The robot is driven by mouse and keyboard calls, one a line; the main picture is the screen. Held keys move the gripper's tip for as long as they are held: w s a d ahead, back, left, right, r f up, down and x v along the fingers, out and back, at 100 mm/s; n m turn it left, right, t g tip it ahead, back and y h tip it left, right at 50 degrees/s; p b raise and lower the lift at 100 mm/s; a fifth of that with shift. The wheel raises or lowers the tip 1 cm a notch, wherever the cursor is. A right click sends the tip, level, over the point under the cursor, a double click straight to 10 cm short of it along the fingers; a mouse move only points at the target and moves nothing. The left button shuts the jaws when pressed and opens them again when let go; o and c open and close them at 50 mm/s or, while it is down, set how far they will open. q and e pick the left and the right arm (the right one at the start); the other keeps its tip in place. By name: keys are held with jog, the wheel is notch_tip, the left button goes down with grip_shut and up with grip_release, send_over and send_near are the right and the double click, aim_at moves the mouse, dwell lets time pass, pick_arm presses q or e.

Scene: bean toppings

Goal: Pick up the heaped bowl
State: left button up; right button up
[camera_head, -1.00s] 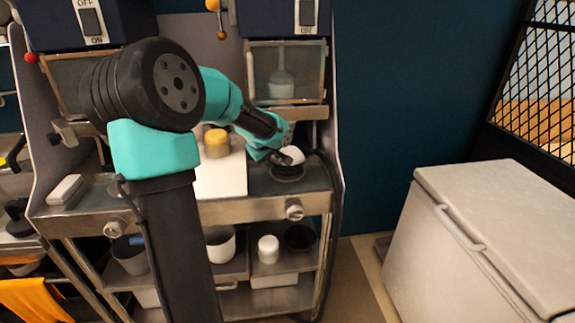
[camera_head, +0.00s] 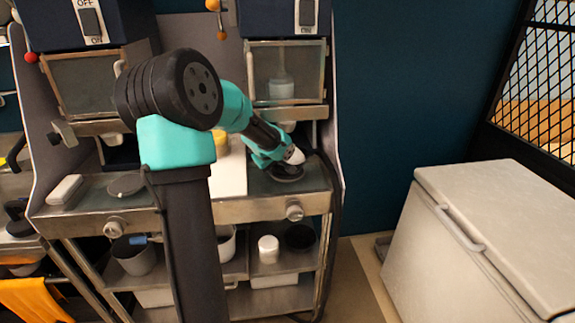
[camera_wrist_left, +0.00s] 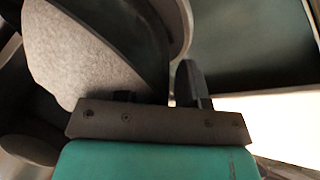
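The bowl (camera_head: 295,156) shows in the head view as a small pale shape at the tip of my left arm. It looks tilted, above a round dark disc (camera_head: 286,173) on the counter's right side. My left gripper (camera_head: 283,158) is at the bowl and partly covers it. In the left wrist view a rounded, speckled grey surface (camera_wrist_left: 90,65), apparently the bowl or its heap, fills the left, with a curved rim beside it. One dark finger (camera_wrist_left: 191,84) stands beside that rim; the other is mostly hidden. Whether the fingers are closed on the bowl is unclear. My right gripper is not in view.
A white board (camera_head: 231,176) lies left of the bowl, with a yellow-topped item (camera_head: 221,142) on it. A dark round item (camera_head: 126,184) and a pale block (camera_head: 64,189) lie farther left. Containers stand on the shelf below. A white chest (camera_head: 480,235) stands right.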

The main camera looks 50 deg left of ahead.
pick_arm(q)
grip_shut()
dwell(0.5)
